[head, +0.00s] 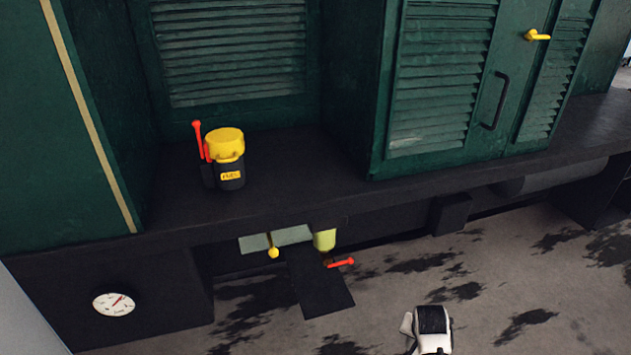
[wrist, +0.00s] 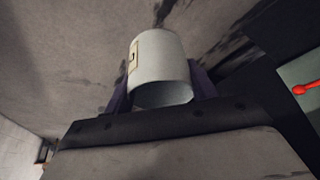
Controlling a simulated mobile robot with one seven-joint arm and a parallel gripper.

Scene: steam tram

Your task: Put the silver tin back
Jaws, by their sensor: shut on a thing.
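The silver tin (wrist: 158,62) is a pale grey cylinder with a small cream label on its side. It shows only in the wrist view, tilted, with its dark open-looking end toward the camera. My gripper (wrist: 161,92) is shut on it, with a dark purple finger on each side. The tin looks held clear of the grey floor behind it. In the head view a white and black part of my arm (head: 433,322) shows at the bottom edge; I cannot make out the tin there.
A yellow-topped black canister (head: 229,160) with a red lever stands on the dark ledge (head: 300,185). Below it are a pale panel (head: 290,236) with a yellow knob, a yellow-green container (head: 324,240), a red handle (head: 341,263) and a sloping dark plate (head: 319,284). The stained floor at right is open.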

